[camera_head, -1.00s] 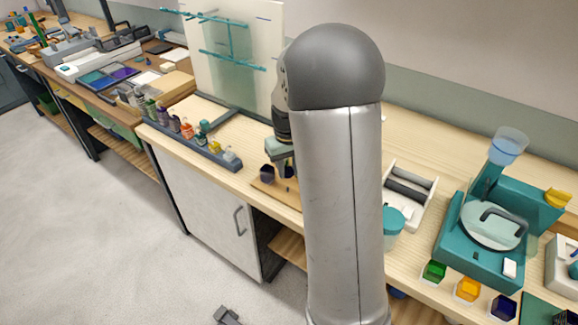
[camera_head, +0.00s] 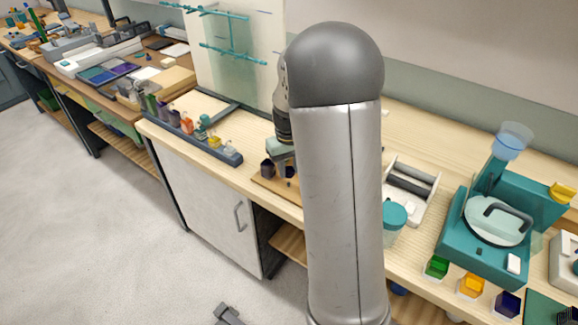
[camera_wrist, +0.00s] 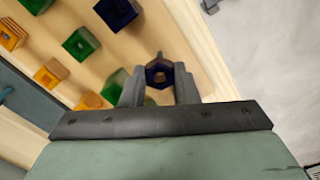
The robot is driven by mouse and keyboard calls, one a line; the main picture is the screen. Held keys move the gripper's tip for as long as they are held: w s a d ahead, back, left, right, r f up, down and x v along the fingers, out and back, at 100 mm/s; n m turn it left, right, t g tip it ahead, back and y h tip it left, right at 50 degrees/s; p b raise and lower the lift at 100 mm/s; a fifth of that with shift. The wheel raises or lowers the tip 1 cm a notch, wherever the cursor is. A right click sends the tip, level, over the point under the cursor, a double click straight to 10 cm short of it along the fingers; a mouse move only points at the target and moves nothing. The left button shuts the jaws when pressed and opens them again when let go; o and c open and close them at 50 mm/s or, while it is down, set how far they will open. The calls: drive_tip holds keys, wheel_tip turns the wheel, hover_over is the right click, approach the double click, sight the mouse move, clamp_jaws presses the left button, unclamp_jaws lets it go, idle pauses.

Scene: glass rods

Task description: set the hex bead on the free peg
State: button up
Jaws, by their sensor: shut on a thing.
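My gripper (camera_wrist: 160,78) is shut on a dark blue-violet hex bead (camera_wrist: 160,66), seen in the wrist view with its hole facing the camera. The wooden peg board (camera_wrist: 150,25) is behind and below it, with green, orange and dark blue square beads on it. A small grey tip shows just above the held bead; I cannot tell if it is a peg. The free peg is not clearly seen. In the head view my gripper (camera_head: 281,148) is over the board (camera_head: 268,188), partly hidden by my arm, with dark beads just below it.
A dark blue bead (camera_wrist: 118,10) and a green bead (camera_wrist: 82,44) stand near the held one. In the head view a rack of small bottles (camera_head: 190,135) lies left of the board, and a white tray (camera_head: 408,190) and a teal machine (camera_head: 485,245) stand to the right.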

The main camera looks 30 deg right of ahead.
sight(289, 183)
drive_tip(key=shift+f+b, duration=1.45)
drive_tip(key=shift+f, duration=0.75)
drive_tip(key=o, duration=1)
drive_tip(key=shift+o, duration=0.2)
wheel_tip(289, 183, up, 18)
drive_tip(key=shift+f, duration=0.25)
drive_tip(key=s+a+f, duration=0.5)
drive_tip(key=s+a, duration=0.2)
drive_tip(key=s, duration=0.4)
drive_tip(key=s+a+f, duration=0.5)
drive_tip(key=s+a, duration=0.3)
drive_tip(key=s, duration=0.4)
drive_tip(key=shift+s+a+n, duration=0.15)
drive_tip(key=shift+s+n, duration=0.1)
drive_tip(key=shift+n, duration=0.15)
drive_tip(key=shift+f, duration=0.1)
